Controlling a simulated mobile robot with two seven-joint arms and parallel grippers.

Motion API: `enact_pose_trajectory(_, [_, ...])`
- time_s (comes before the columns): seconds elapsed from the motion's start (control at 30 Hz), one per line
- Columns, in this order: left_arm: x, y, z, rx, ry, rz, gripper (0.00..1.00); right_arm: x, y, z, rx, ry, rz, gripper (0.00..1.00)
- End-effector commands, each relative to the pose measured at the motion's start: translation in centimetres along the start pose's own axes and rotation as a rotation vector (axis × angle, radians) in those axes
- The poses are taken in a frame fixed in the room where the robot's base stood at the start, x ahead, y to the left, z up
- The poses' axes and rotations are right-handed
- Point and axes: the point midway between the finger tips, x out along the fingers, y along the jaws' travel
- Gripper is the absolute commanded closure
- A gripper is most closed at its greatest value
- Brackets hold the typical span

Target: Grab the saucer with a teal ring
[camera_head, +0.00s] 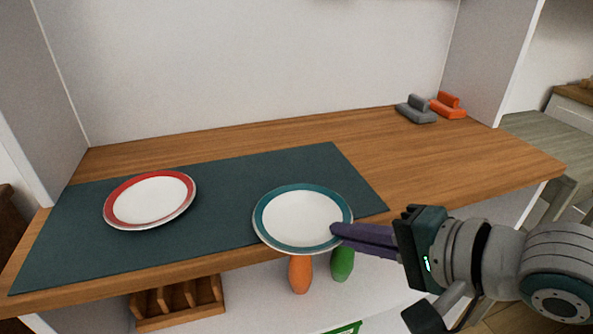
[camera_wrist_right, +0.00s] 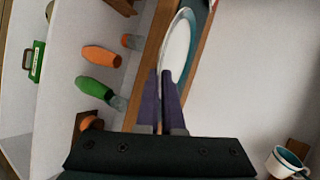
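The saucer with a teal ring (camera_head: 302,217) is white inside, at the front edge of the dark teal mat (camera_head: 230,195), and its near rim reaches past the table's front edge. I cannot tell whether it touches the mat. My right gripper (camera_head: 336,231) comes from the right, its purple fingers at the saucer's right rim. In the right wrist view the fingers (camera_wrist_right: 161,80) are close together with the saucer's edge (camera_wrist_right: 177,45) between them, so they look shut on it. My left gripper is not in view.
A saucer with a red ring (camera_head: 150,199) lies on the mat at left. Grey (camera_head: 416,109) and orange (camera_head: 447,105) blocks sit at the back right. Below the table are an orange bottle-like object (camera_head: 300,274), a green one (camera_head: 342,264) and a wooden rack (camera_head: 178,302).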

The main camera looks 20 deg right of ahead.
Motion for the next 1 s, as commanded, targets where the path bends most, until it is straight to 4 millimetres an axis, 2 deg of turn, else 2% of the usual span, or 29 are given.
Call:
enact_pose_trajectory(0.07, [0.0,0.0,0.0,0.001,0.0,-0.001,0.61,0.0,0.0,0.0,0.0,0.0,-0.001,1.0])
enact_pose_trajectory(0.1, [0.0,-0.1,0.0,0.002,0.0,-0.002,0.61,0.0,0.0,0.0,0.0,0.0,-0.001,0.94])
enact_pose_trajectory(0.4, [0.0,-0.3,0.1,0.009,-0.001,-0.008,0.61,0.0,0.0,0.0,0.0,0.0,0.0,0.61])
enact_pose_trajectory(0.73, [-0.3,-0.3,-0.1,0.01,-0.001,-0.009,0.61,-0.6,0.0,0.0,0.001,0.0,0.002,0.61])
enact_pose_trajectory(0.87, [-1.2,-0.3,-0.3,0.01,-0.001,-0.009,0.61,-2.5,-0.1,0.0,0.002,-0.001,0.004,0.61])
enact_pose_trajectory(1.0, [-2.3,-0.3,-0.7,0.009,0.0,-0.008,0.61,-5.2,-0.2,0.1,0.002,-0.001,0.005,0.61])
